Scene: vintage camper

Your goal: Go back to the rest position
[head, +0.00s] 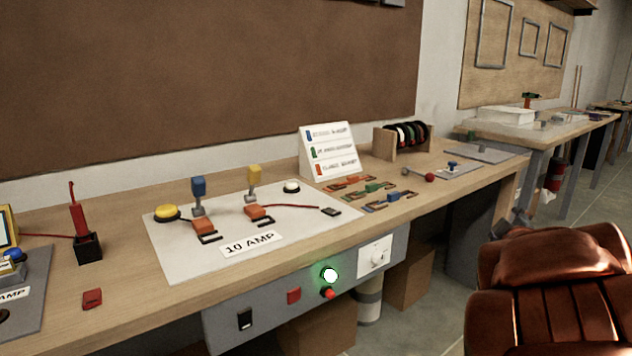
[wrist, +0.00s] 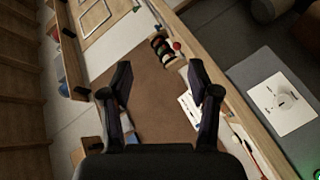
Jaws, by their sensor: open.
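My gripper (wrist: 160,82) shows in the wrist view with its two dark fingers spread wide apart. Nothing is between the fingers, and it touches nothing that I can see. Beyond it are the brown wall board (wrist: 148,85) and part of the workbench, seen at a steep tilt. The head view does not clearly show my gripper. In the head view, the long wooden workbench (head: 130,291) carries a light panel (head: 175,245) labelled 10 AMP, with blue and yellow switches, orange parts and a yellow button.
A white card stand (head: 330,152), a spool rack (head: 402,141) and several coloured fuse parts stand on the bench. A grey control box (head: 265,312) with a lit green lamp (head: 329,275) hangs from its front edge.

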